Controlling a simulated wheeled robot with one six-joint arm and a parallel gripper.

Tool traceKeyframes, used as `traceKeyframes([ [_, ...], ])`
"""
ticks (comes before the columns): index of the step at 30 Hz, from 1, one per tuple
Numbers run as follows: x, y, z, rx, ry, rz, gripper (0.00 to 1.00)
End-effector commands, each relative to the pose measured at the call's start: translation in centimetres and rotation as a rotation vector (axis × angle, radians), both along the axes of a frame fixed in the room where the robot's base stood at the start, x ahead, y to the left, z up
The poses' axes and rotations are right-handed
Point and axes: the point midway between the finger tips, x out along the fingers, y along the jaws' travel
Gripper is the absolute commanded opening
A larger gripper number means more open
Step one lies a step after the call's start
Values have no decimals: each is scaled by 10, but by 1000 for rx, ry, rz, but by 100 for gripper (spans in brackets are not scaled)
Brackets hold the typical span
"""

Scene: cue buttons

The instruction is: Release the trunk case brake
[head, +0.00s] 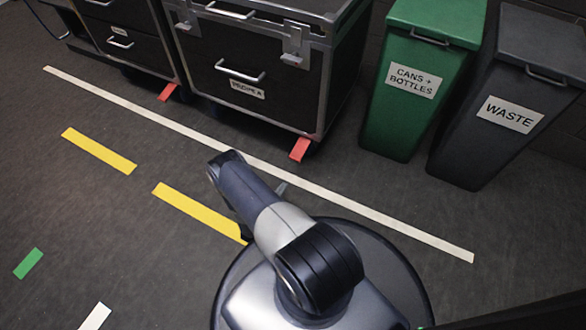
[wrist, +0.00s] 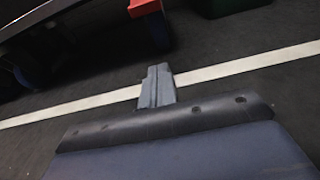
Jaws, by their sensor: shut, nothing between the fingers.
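The trunk case (head: 275,95) is a large black case with metal edges, latches and a white label, at the top of the head view. A red pedal-like tab (head: 299,149) sticks out low at its right front corner, and another red tab (head: 167,91) is low near its left corner. In the wrist view a red tab (wrist: 144,7) shows at the top, beyond my gripper (wrist: 158,70). My gripper's grey fingers are shut and empty, low over the floor near the white line, apart from the tab. In the head view my arm mostly hides the gripper.
A green bin (head: 395,110) and a dark waste bin (head: 465,140) stand right of the case. Another black drawer case (head: 130,50) stands to its left.

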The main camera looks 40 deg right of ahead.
Motion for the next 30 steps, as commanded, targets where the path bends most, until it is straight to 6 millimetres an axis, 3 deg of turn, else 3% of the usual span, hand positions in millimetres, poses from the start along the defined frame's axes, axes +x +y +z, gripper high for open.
traceKeyframes([
  [8,8,-23,-3,1,-2,-5,0],
  [20,39,-97,-11,0,-3,-5,0],
  [24,37,-88,11,0,1,1,0],
  [30,35,-84,25,1,0,-1,0],
])
